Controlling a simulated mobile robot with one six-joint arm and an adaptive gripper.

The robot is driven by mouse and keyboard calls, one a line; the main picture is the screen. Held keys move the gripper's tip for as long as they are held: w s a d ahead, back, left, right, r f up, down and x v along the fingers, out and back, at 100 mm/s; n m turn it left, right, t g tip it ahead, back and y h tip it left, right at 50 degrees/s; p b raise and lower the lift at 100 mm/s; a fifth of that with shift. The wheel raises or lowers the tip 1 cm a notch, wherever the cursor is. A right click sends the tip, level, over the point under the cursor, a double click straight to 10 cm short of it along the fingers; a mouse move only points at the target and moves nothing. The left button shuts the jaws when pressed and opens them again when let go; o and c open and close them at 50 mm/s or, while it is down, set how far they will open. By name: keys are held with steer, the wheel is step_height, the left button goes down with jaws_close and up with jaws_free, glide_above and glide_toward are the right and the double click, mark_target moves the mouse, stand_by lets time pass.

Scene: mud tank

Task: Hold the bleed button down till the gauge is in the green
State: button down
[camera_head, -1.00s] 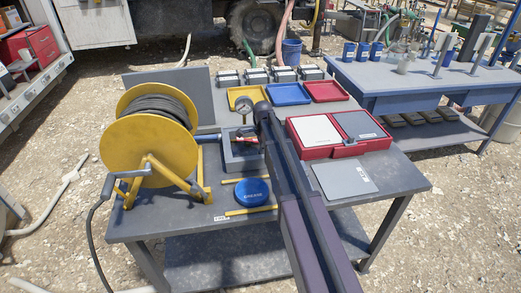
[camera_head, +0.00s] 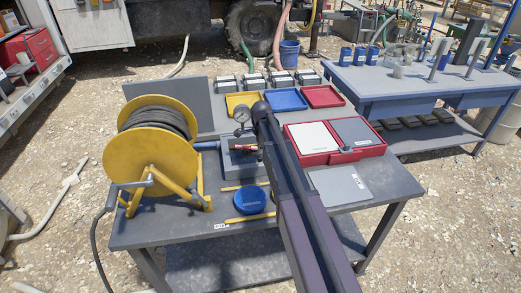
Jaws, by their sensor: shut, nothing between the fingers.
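A round pressure gauge (camera_head: 242,115) with a pale face stands above a grey block (camera_head: 236,163) on the workbench, just left of my arm. Its needle and any green zone are too small to read. A red handle-like part (camera_head: 244,148) lies across the top of the block. I cannot make out the bleed button; my arm covers the right side of the block. My dark arm reaches up from the bottom edge to a rounded joint beside the gauge. My gripper is hidden, so I cannot tell whether it touches anything.
A yellow hose reel (camera_head: 152,168) stands left of the block. A blue round disc (camera_head: 250,200) lies in front between yellow strips. A red case (camera_head: 352,156) and a grey plate (camera_head: 342,186) are right of my arm. Yellow, blue and red trays (camera_head: 323,96) are behind.

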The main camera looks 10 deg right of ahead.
mark_target(261, 158)
step_height(261, 158, up, 10)
steer(key=p, duration=0.9)
steer(key=shift+s+f, duration=0.15)
steer(key=shift+f, duration=0.05)
steer(key=shift+s, duration=0.1)
steer(key=s+n, duration=1.8)
steer(key=s, duration=1)
steer(key=shift+a+g, duration=0.3)
steer(key=shift+a, duration=0.1)
steer(key=shift+s, duration=0.15)
stand_by(0.8)
